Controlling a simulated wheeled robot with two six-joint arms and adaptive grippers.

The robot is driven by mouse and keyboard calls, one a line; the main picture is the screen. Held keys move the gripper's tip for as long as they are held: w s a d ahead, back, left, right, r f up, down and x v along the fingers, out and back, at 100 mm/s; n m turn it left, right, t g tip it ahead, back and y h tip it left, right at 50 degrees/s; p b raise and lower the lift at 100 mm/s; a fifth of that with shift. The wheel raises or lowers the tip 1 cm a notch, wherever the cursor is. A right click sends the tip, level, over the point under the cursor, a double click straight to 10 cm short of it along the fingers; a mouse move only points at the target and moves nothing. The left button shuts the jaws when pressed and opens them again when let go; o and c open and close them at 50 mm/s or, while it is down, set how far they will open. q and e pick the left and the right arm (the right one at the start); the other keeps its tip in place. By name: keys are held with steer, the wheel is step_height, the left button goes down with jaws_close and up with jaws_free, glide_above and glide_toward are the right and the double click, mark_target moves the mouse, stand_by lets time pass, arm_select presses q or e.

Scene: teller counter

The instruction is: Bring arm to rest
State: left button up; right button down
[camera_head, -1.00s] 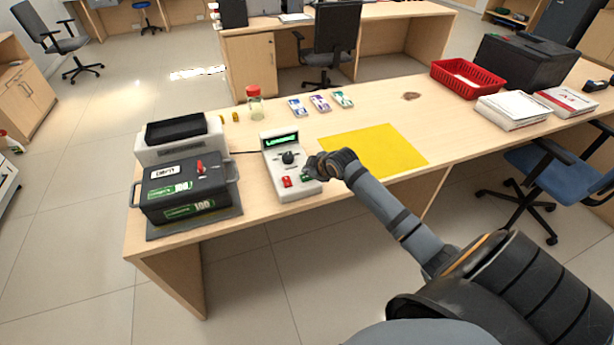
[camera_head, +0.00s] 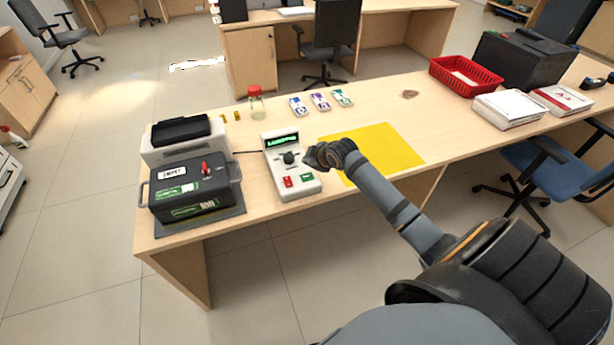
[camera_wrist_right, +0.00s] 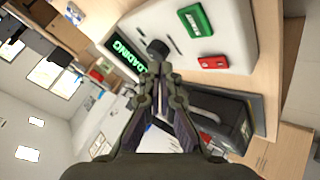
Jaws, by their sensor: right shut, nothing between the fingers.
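My right gripper (camera_head: 314,157) is shut and empty. It hangs above the counter, just to the right of the white control box (camera_head: 277,166). The box has a lit green display, a black knob (camera_head: 290,158), a red button (camera_head: 288,182) and a green button (camera_head: 307,178). In the right wrist view the gripper (camera_wrist_right: 160,82) points toward the box (camera_wrist_right: 215,40), whose display reads "LOADING". The fingertips appear close to the black knob (camera_wrist_right: 157,48) there, but I cannot tell the gap. My left gripper is out of view.
A black cash case (camera_head: 195,190) and a white machine stand at the left. A yellow mat (camera_head: 395,148) lies right of the box. Several banknote bundles (camera_head: 321,101), a red-lidded jar (camera_head: 256,104), a red basket (camera_head: 465,80) and paper stacks (camera_head: 507,109) sit farther back.

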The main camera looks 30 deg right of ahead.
stand_by(0.3)
steer(key=s+a+f+m+g, duration=0.1)
steer(key=s+a+f, duration=0.1)
steer(key=s+a, duration=0.35)
steer(key=s+a+f+m+g, duration=0.2)
steer(key=s+a+f, duration=0.15)
steer(key=s, duration=0.35)
steer(key=s+a+r+m+g, duration=0.1)
steer(key=s+a+m, duration=0.1)
steer(key=s, duration=0.6)
steer(key=s+a+r+m+g, duration=0.1)
steer(key=s+a+r+m, duration=0.15)
steer(key=s, duration=0.55)
steer(key=d+f+g, duration=0.2)
steer(key=d+f, duration=0.1)
steer(key=f, duration=2.2)
steer(key=s+d+f+g, duration=0.1)
steer(key=s+f, duration=1.7)
steer(key=s, duration=0.2)
steer(key=shift+d+f+m, duration=0.25)
steer(key=shift+f+m, duration=0.1)
steer(key=shift+f, duration=0.05)
